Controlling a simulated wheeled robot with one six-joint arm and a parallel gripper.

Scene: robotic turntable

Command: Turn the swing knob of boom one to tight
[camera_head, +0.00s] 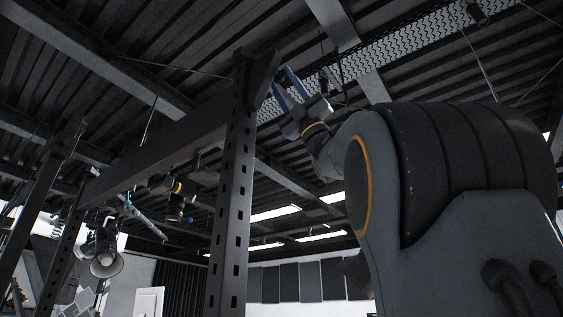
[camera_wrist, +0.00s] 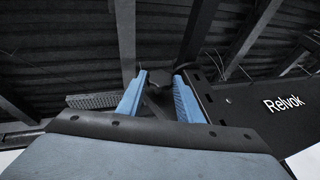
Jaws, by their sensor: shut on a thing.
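My gripper (camera_head: 285,82) is raised high, near the top of a dark perforated post, with its blue fingers pointing up. In the wrist view my gripper (camera_wrist: 160,82) has its two blue fingers on either side of a dark, faceted knob (camera_wrist: 155,75), and is shut on it. The knob is dark against a dark ceiling, so its markings and turn position cannot be read. In the head view the knob cannot be made out. I cannot tell from the frames which boom it belongs to.
A dark panel marked "Relvok" (camera_wrist: 270,108) stands close at the right of the fingers. The perforated post (camera_head: 233,190) and a long beam (camera_head: 150,150) stand left of my arm. Lamps (camera_head: 106,258) hang lower left. Ceiling beams run overhead.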

